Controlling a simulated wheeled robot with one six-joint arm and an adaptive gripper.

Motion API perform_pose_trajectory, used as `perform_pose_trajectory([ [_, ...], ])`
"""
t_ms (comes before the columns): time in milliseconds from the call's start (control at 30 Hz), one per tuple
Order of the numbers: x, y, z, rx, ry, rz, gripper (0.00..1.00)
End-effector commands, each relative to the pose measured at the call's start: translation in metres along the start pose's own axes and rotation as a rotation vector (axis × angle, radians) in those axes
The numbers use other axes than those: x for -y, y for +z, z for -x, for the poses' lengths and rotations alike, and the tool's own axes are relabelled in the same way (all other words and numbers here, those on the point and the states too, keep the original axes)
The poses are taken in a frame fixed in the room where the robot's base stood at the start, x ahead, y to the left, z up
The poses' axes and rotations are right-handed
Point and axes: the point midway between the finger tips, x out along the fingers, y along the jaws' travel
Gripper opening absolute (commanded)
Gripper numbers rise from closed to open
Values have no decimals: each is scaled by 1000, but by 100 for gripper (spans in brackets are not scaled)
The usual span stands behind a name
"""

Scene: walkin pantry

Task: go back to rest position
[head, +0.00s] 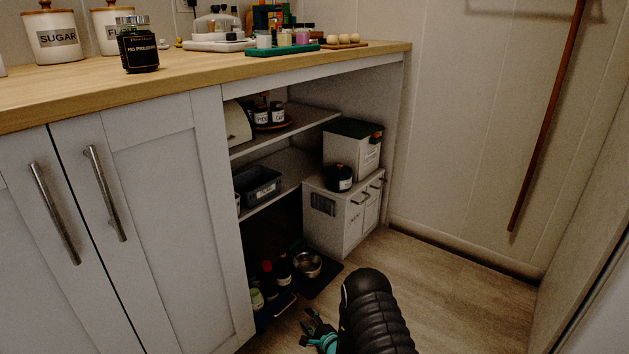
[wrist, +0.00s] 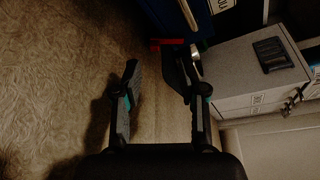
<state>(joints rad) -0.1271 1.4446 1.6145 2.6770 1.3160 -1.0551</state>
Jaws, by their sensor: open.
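My gripper (head: 316,330) is low at the bottom of the head view, in front of the open shelf unit, with part of my dark arm beside it. In the wrist view, my gripper (wrist: 160,85) has its two fingers apart, with bare floor between them. It is open and empty.
Open shelves (head: 290,130) hold jars and a dark bin (head: 257,184). A white cabinet (head: 345,213) carries a lidded box (head: 352,149). A metal bowl (head: 307,265) and bottles sit low. The counter (head: 190,78) bears a dark jar (head: 138,46). Floor (head: 460,285) at right is clear.

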Motion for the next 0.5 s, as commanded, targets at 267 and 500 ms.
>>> perform_pose_trajectory([
  [267,107,85,-3,220,54,41,42],
  [500,193,168,25,418,153,121,42],
])
